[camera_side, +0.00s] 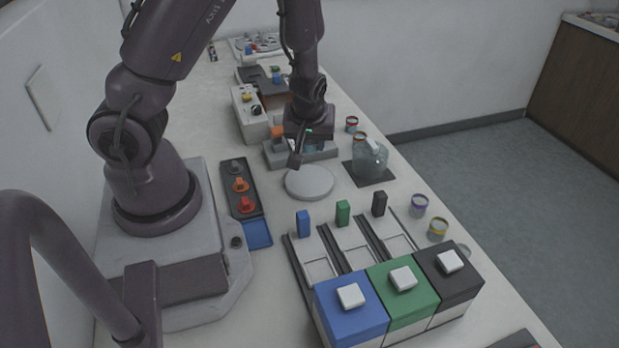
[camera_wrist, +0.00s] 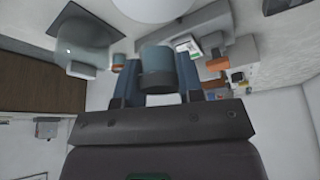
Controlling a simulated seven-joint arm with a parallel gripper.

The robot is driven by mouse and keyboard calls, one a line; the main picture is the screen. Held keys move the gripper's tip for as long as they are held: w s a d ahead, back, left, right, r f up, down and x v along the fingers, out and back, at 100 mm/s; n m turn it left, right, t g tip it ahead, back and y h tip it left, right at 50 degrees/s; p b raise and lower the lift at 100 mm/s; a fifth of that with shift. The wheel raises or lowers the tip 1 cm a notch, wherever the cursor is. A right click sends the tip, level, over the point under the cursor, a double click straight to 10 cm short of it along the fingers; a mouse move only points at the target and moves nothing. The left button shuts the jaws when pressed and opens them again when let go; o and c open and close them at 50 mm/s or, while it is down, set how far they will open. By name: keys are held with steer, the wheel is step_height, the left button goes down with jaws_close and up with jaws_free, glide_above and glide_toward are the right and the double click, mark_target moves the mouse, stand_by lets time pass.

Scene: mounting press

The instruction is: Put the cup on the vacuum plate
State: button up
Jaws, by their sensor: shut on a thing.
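The cup (camera_wrist: 157,62), a small grey-teal cylinder, sits between the two fingers of my gripper (camera_wrist: 158,78) in the wrist view. My gripper is shut on it. In the side view my gripper (camera_side: 298,152) is above the bench, just behind the vacuum plate, and the cup is hard to make out there. The vacuum plate, a round pale disc (camera_side: 310,182), lies bare on the bench. Its edge also shows at the top of the wrist view (camera_wrist: 152,8), apart from the cup.
A clear glass dome (camera_side: 370,158) stands on a dark mat (camera_side: 371,176) right of the plate. A grey unit (camera_side: 275,157) is behind it. Blue, green and black boxes (camera_side: 402,290) stand in front. A button panel (camera_side: 241,188) lies left; small jars (camera_side: 419,205) line the right edge.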

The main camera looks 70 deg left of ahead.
mark_target(308, 153)
step_height(308, 153, down, 4)
steer(key=shift+s+a+r, duration=0.15)
steer(key=shift+r, duration=0.05)
steer(key=shift+f, duration=2.15)
steer(key=shift+f, duration=0.15)
steer(key=o, duration=0.9)
